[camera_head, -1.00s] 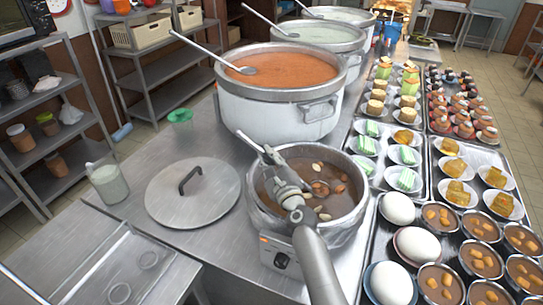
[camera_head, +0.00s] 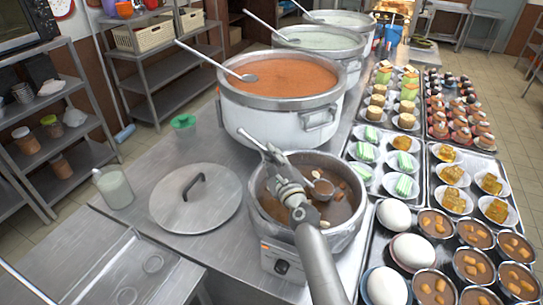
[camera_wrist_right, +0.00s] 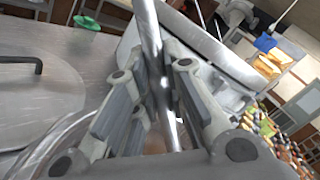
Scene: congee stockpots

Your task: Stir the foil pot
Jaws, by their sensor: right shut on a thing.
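The foil pot (camera_head: 345,240), its rim wrapped in crinkled foil, stands on a cooker with a knob at the front of the metal table. It holds brown liquid with pale pieces. My right gripper (camera_head: 274,162) is over the pot's left part, shut on a metal ladle (camera_head: 250,138). The ladle's shaft also shows between the fingers in the right wrist view (camera_wrist_right: 167,95). My left gripper is not in view.
A metal lid (camera_head: 195,200) lies left of the pot. A large pot of orange congee (camera_head: 283,128) stands behind, with its own ladle. Trays of bowls, eggs and cakes fill the right side.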

